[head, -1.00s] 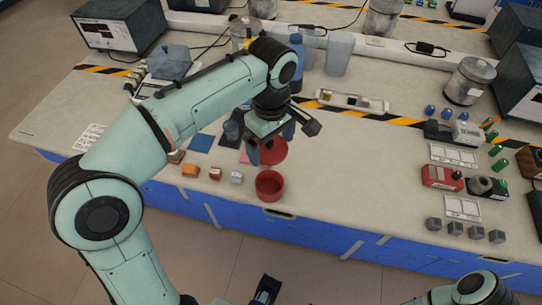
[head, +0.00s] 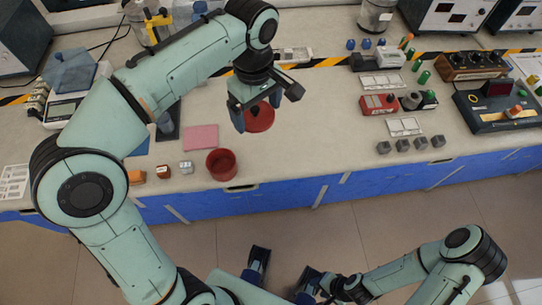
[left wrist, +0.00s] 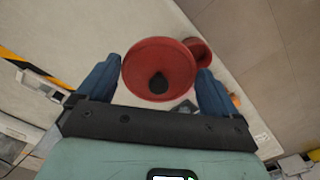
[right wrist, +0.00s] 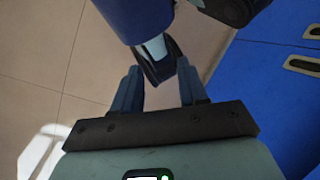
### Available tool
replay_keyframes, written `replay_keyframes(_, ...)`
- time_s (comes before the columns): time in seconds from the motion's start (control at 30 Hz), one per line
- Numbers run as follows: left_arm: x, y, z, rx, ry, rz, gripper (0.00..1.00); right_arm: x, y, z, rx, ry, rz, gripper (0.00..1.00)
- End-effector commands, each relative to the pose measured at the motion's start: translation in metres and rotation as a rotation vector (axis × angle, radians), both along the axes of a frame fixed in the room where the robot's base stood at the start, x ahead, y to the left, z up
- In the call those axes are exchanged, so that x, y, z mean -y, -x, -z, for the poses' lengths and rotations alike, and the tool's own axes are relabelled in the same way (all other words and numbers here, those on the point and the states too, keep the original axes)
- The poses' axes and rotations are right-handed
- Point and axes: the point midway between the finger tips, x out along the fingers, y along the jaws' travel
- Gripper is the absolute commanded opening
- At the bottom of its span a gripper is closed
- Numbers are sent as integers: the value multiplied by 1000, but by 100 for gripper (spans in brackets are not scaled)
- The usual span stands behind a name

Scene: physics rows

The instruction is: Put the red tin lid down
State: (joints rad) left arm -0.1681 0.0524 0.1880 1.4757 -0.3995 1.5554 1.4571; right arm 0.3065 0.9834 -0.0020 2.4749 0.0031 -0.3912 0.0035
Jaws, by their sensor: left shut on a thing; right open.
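The round red tin lid (head: 262,118) with a dark knob is between the fingers of my left gripper (head: 257,113), over the pale bench. The left wrist view shows the lid (left wrist: 160,60) with a blue finger at each side of its rim, so the gripper is shut on it. The gap between lid and bench is hard to judge. The open red tin (head: 221,164) stands near the bench's front edge, left of the lid and nearer to me; it is partly behind the lid in the left wrist view (left wrist: 199,50). My right gripper (right wrist: 160,88) is open and empty above the floor.
A pink mat (head: 201,138) lies left of the lid. Small blocks (head: 163,171) sit left of the tin. Grey cubes (head: 402,145) and a red box (head: 379,105) are further right. The bench right of the lid (head: 315,130) is clear.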

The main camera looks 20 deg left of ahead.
Motion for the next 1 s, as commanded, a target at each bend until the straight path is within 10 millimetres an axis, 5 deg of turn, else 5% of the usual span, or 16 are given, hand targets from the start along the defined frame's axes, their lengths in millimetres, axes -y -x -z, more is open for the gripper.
replay_keyframes(0.6, 0, 1, 142, -4, 0, 1, 65, 0, -11, 29, 46, 7, 10, 43)
replay_keyframes(1.0, 0, 1, 189, -4, -1, 2, 65, 0, -15, 37, 59, 9, 12, 43)
